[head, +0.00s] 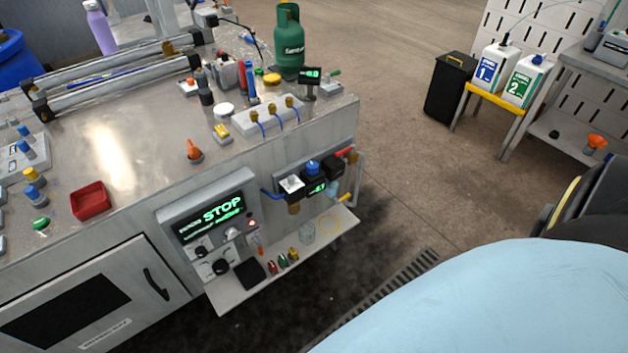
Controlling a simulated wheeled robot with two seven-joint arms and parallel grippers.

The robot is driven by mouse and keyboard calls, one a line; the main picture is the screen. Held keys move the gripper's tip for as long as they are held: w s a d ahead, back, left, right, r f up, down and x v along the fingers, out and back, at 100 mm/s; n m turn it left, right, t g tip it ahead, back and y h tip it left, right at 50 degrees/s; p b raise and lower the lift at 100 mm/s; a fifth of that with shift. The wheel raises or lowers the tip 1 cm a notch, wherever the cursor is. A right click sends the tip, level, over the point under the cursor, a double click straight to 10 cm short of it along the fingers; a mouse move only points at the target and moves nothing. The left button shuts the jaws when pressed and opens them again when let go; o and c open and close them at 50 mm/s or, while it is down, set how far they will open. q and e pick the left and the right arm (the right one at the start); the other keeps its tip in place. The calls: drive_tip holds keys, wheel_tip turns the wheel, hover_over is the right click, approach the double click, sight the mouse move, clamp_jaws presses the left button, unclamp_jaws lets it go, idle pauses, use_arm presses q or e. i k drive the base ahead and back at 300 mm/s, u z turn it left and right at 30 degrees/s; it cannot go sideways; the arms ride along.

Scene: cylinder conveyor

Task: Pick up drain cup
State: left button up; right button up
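A small clear cup (307,233), which looks like the drain cup, stands on the narrow shelf (235,292) low on the front side of the machine. It is below the row of regulators and gauges (317,182). It is see-through and small, so its contents cannot be made out. Neither of my grippers shows in the head view.
The STOP panel (209,220) is above left. A floor grate (387,293) runs nearby.

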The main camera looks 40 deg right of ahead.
sight(306, 230)
drive_tip(key=k, duration=0.3)
drive_tip(key=z, duration=1.15)
drive_tip(key=i, duration=0.65)
drive_tip(key=u, duration=0.15)
